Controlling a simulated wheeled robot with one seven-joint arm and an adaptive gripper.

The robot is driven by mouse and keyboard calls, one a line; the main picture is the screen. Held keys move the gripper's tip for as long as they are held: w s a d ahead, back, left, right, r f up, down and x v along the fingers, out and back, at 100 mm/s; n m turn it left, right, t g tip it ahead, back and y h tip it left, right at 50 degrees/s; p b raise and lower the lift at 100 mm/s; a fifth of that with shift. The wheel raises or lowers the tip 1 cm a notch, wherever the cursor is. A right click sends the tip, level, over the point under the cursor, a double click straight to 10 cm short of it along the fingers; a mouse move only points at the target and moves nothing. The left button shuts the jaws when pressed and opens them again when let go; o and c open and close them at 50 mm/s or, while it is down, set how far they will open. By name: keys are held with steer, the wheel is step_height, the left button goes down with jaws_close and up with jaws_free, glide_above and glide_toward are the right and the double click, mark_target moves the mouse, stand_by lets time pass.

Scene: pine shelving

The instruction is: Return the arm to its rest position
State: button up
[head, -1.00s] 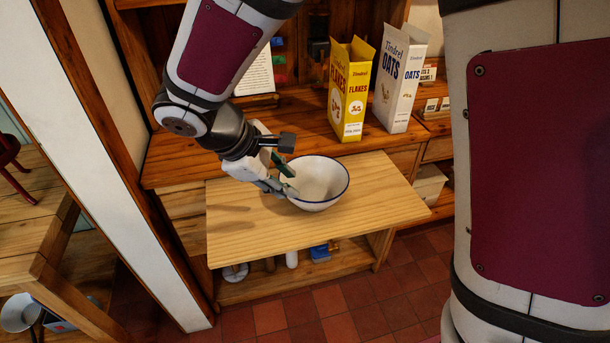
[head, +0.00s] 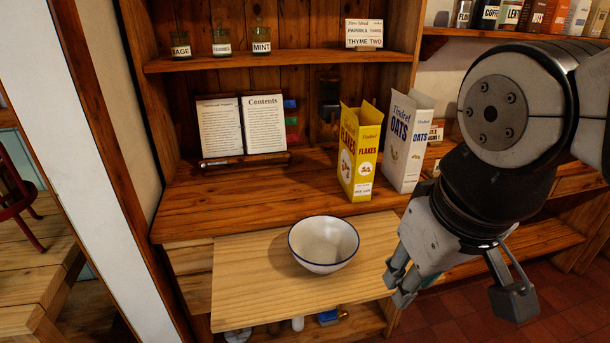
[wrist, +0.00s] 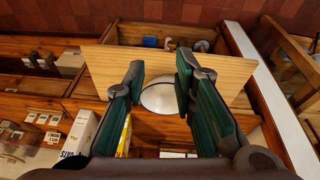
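My gripper (head: 462,290) hangs at the right in the head view, to the right of the pull-out board and apart from everything. Its fingers are spread, and in the wrist view my gripper (wrist: 158,85) shows two green-padded fingers wide apart with nothing held between them. A white bowl with a blue rim (head: 323,244) stands upright on the pale pull-out board (head: 245,285). The bowl also shows in the wrist view (wrist: 160,97), beyond the fingers and partly covered by one of them.
A yellow flakes box (head: 358,158) and a white oats box (head: 405,145) stand open-topped on the counter (head: 230,195). An open book (head: 243,127) rests on a stand behind. Spice jars (head: 221,38) line the shelf above. A white post (head: 85,150) rises at left.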

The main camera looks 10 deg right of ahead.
steer(key=shift+s+a+m+y, duration=0.15)
steer(key=shift+s+m+y, duration=0.2)
steer(key=shift+s, duration=0.3)
steer(key=shift+r, duration=0.1)
step_height(320, 180, up, 2)
steer(key=shift+r+t+p, duration=0.2)
steer(key=shift+t+p, duration=0.3)
steer(key=shift+p, duration=0.45)
